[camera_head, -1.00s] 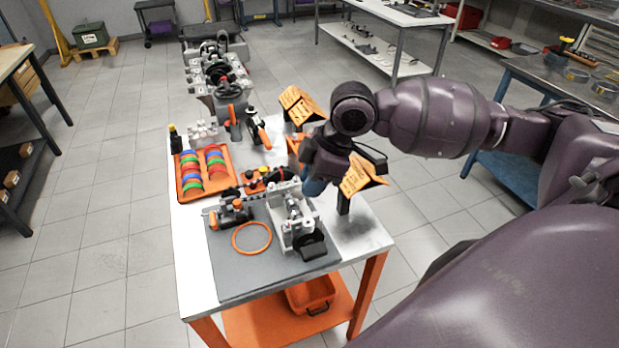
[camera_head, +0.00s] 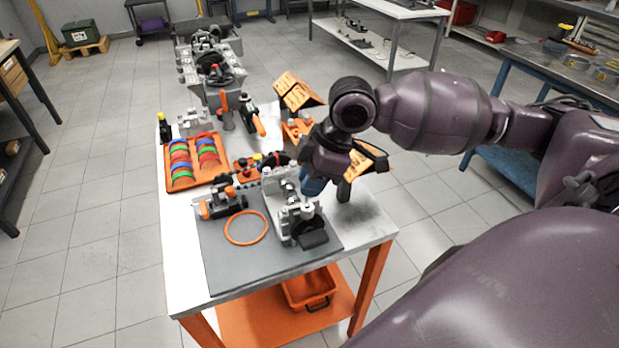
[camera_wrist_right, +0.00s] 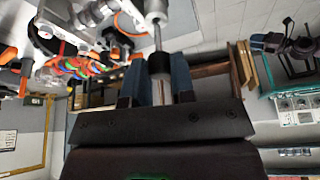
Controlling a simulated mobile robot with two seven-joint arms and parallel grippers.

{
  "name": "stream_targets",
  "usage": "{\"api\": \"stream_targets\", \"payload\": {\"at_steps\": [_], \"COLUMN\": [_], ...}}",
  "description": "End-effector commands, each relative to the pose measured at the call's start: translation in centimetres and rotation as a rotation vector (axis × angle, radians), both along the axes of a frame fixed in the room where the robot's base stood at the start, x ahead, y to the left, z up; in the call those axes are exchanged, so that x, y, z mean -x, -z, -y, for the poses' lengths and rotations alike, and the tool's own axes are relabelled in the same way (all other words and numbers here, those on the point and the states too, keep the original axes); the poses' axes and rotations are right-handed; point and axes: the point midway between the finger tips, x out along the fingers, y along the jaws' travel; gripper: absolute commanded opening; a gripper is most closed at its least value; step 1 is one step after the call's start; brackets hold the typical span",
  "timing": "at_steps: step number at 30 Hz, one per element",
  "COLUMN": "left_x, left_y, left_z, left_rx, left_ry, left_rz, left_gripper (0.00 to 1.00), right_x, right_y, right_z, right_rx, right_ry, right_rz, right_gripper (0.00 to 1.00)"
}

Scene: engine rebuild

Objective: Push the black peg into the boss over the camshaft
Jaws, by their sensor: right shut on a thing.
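My right gripper (camera_head: 311,188) is low over the right side of the grey engine block (camera_head: 278,199) with the camshaft, which lies on the bench mat; it hides part of the block. In the right wrist view, its two blue fingers (camera_wrist_right: 160,82) are shut on the black peg (camera_wrist_right: 160,63), which sits between their tips. A grey shaft and a round metal cylinder (camera_wrist_right: 155,10) lie in line beyond the peg; I cannot tell whether this cylinder is the boss or whether they touch. My left gripper is not in view.
A dark grey mat (camera_head: 225,268) covers the bench's near end, with an orange ring (camera_head: 246,228) on it. An orange tray (camera_head: 195,148) of coloured rings stands at the left. Orange stands (camera_head: 297,92) are behind my right gripper. An orange bin (camera_head: 309,290) is below.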

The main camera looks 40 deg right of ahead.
Motion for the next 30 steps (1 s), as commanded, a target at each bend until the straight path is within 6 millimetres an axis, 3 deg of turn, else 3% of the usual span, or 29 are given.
{"api": "stream_targets", "payload": {"at_steps": [30], "left_x": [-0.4], "left_y": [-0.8], "left_z": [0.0], "left_rx": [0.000], "left_ry": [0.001], "left_rz": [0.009], "left_gripper": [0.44], "right_x": [0.0], "right_y": [-0.1], "right_z": [0.0], "right_rx": [0.000], "right_ry": [0.000], "right_rz": [0.001], "right_gripper": [0.00]}}
